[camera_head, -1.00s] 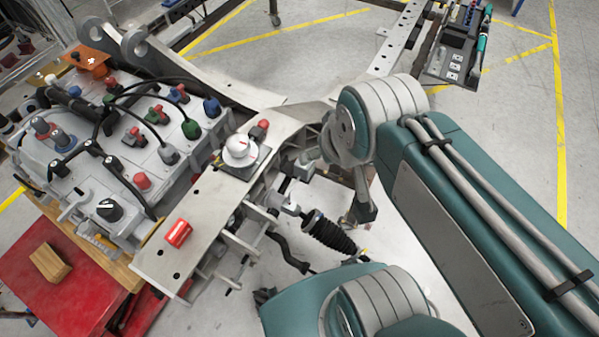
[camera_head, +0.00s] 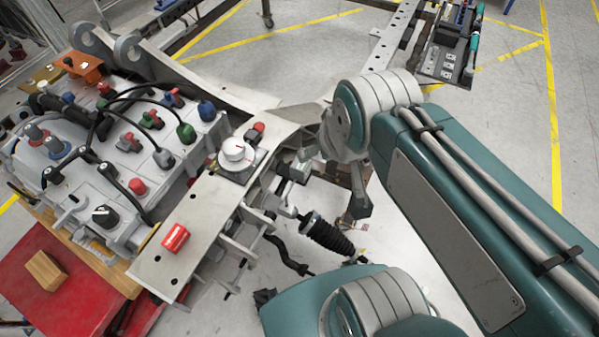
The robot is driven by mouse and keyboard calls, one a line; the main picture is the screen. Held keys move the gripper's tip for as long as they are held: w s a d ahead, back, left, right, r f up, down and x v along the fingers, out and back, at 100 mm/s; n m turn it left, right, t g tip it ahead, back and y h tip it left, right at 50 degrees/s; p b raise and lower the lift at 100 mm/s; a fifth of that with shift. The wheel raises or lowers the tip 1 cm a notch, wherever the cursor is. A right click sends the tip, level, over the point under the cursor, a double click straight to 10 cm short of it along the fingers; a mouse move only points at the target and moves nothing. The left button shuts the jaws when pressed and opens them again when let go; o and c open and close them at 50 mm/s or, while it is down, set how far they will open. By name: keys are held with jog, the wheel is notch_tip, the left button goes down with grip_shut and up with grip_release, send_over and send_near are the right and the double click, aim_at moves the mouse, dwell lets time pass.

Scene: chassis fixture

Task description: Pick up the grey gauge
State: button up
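The grey gauge (camera_head: 238,152) is a round, light dial with a small red mark. It sits on a square dark grey plate on the pale chassis beam, near the picture's middle left. My teal and white arm comes in from the right, and its wrist is right of the gauge. My gripper (camera_head: 340,185) hangs below the wrist, to the right of and apart from the gauge. One dark finger points down; the other side blends with the chassis parts, so its opening is unclear. I see nothing held in it.
A red block (camera_head: 175,237) lies on the same beam, nearer. A small red and black connector (camera_head: 255,131) stands just behind the gauge. A grey unit (camera_head: 130,165) with cables and coloured knobs fills the left. A tool tray (camera_head: 447,62) stands at the back right.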

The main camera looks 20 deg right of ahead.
jog(key=w+f+m+g, duration=0.3)
jog(key=w+f+m, duration=0.15)
jog(key=w, duration=0.35)
jog(key=m+g, duration=0.2)
jog(key=m, duration=0.2)
send_over(300, 168)
jog(key=w, duration=0.1)
jog(key=f, duration=1.1)
jog(key=shift+w+a, duration=0.1)
jog(key=shift+w, duration=0.1)
jog(key=shift+w+f, duration=0.15)
jog(key=shift+f, duration=0.55)
notch_tip(300, 168, down, 5)
jog(key=shift+r, duration=0.2)
jog(key=shift+d+f, duration=0.2)
jog(key=shift+f, duration=1.2)
jog(key=shift+d+f, duration=0.15)
jog(key=shift+f, duration=1.2)
grip_shut()
